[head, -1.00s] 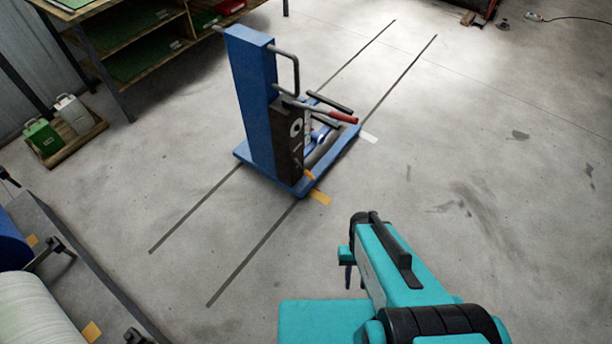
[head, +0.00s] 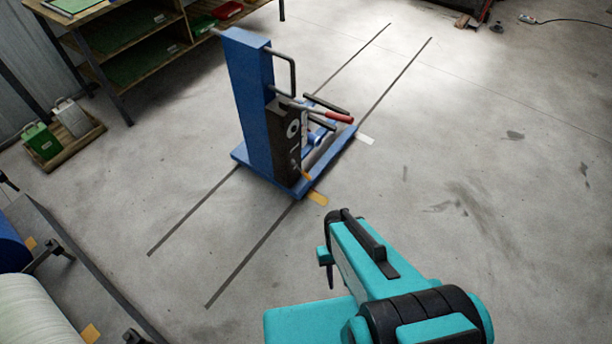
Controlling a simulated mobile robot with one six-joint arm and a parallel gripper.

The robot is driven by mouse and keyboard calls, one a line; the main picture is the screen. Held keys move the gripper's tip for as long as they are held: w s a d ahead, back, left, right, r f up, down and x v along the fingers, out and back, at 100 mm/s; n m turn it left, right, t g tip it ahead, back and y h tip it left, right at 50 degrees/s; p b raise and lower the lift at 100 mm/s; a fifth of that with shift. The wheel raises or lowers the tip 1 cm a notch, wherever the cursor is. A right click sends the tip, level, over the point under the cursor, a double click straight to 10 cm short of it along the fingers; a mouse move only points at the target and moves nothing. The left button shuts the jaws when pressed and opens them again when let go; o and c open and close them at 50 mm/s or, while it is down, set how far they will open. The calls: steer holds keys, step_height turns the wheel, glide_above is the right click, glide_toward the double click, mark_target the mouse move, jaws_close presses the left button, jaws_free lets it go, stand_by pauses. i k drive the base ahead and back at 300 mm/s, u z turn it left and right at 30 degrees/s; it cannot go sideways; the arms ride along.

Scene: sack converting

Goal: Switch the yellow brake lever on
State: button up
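The blue lift cart (head: 250,110) stands upright on the grey floor, a black panel (head: 284,135) on its mast. A small yellow-orange lever (head: 306,175) shows low on the cart, at the foot of the panel; its exact position is too small to tell. A red-gripped handle (head: 337,116) sticks out to the right, higher up. My gripper (head: 328,264) is at the lower middle of the head view, on my teal arm, apart from the cart and nearer the camera. Its fingers are mostly hidden, so I cannot see whether they are open.
Two dark lines (head: 245,260) run along the floor past the cart, with a yellow floor mark (head: 318,198) by its front corner. A shelf (head: 115,75) and a crate of jugs (head: 85,144) stand left. Floor to the right is clear.

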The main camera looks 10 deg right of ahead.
mark_target(303, 173)
steer(key=z, duration=0.05)
steer(key=i, duration=1)
steer(key=u, duration=0.05)
